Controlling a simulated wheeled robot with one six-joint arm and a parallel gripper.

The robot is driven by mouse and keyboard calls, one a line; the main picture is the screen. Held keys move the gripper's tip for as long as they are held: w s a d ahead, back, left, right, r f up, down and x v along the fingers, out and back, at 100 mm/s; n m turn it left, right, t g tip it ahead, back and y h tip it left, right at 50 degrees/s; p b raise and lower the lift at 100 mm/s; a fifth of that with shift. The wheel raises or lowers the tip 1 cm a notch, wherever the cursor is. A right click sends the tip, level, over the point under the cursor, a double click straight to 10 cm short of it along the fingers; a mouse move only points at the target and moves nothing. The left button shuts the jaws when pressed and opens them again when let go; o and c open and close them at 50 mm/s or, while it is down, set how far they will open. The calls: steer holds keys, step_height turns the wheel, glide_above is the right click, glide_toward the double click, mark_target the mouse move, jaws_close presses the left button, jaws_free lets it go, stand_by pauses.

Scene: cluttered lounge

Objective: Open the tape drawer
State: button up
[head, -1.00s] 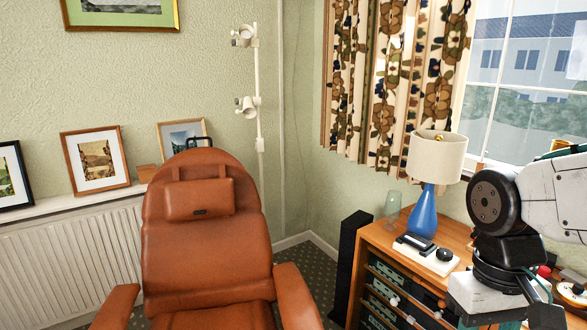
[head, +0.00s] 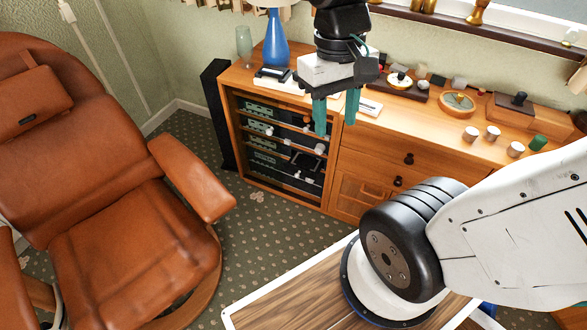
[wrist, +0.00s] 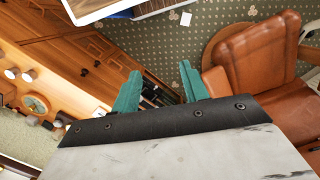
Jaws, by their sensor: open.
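A wooden cabinet (head: 375,139) stands against the wall under the window. Its right part has stacked drawers with dark round knobs; an upper drawer (head: 385,153) and one below it look shut. I cannot tell which one is the tape drawer. The left part is an open bay of audio gear (head: 275,140). My gripper (head: 336,115) hangs pointing down in front of the cabinet, its teal fingers apart and empty. In the wrist view the two fingers (wrist: 158,92) are spread, with the cabinet front (wrist: 70,45) beyond at the left. My arm hides part of the lower drawers.
A brown leather recliner (head: 100,150) fills the left. A blue lamp (head: 276,40), white cups (head: 471,134) and a round clock-like dial (head: 458,104) stand on the cabinet top. Patterned carpet (head: 255,235) lies clear between recliner and cabinet.

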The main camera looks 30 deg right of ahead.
steer(key=w+d+f+m+g, duration=0.1)
steer(key=w+d+f+g, duration=0.15)
steer(key=w+f, duration=0.5)
steer(key=m+t, duration=0.4)
steer(key=m, duration=0.5)
glide_above(297, 174)
step_height(297, 174, down, 51)
steer(key=shift+s+r, duration=0.1)
steer(key=shift+f+m, duration=0.3)
steer(key=shift+m, duration=0.1)
step_height(297, 174, down, 7)
steer(key=shift+f, duration=0.15)
